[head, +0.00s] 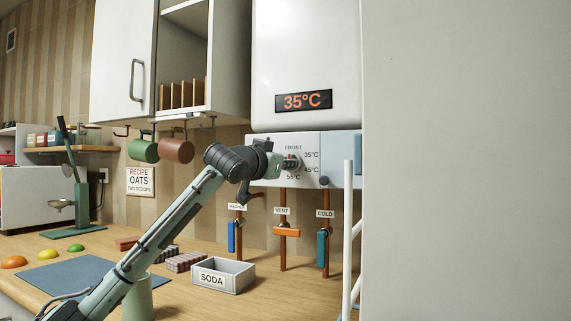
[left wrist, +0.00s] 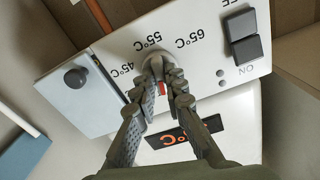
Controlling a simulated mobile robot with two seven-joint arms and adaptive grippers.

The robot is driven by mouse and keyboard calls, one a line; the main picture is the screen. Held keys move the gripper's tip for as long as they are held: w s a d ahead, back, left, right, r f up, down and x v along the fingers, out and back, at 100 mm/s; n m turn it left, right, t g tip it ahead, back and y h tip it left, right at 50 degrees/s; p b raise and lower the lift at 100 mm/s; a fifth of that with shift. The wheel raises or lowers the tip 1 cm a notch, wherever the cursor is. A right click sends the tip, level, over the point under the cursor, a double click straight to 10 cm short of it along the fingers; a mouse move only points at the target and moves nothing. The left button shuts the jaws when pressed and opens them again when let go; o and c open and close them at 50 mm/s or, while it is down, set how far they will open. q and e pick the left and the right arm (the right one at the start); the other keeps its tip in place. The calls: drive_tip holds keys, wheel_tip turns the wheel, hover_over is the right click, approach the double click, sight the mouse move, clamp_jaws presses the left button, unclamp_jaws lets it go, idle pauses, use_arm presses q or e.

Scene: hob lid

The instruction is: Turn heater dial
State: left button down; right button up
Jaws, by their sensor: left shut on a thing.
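The heater (head: 290,60) is a white wall unit whose display (head: 303,101) reads 35°C. Its panel (head: 305,139) below has the labels FROST, 35°C, 45°C and 55°C around the dial. In the left wrist view the round grey dial (left wrist: 154,64) shows between my fingertips, with a red mark by it, and 45°C, 55°C and 65°C printed around it. My left gripper (head: 291,162) is shut on the dial, also seen in the left wrist view (left wrist: 166,82). The fingers hide part of the dial. My right gripper is not in view.
A large pale surface (head: 465,160) fills the right.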

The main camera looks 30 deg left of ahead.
use_arm(q)
drive_tip(key=shift+n, duration=1.3)
drive_tip(key=c, duration=1.6)
unclamp_jaws()
drive_tip(key=s, duration=1.2)
drive_tip(key=shift+d, duration=0.35)
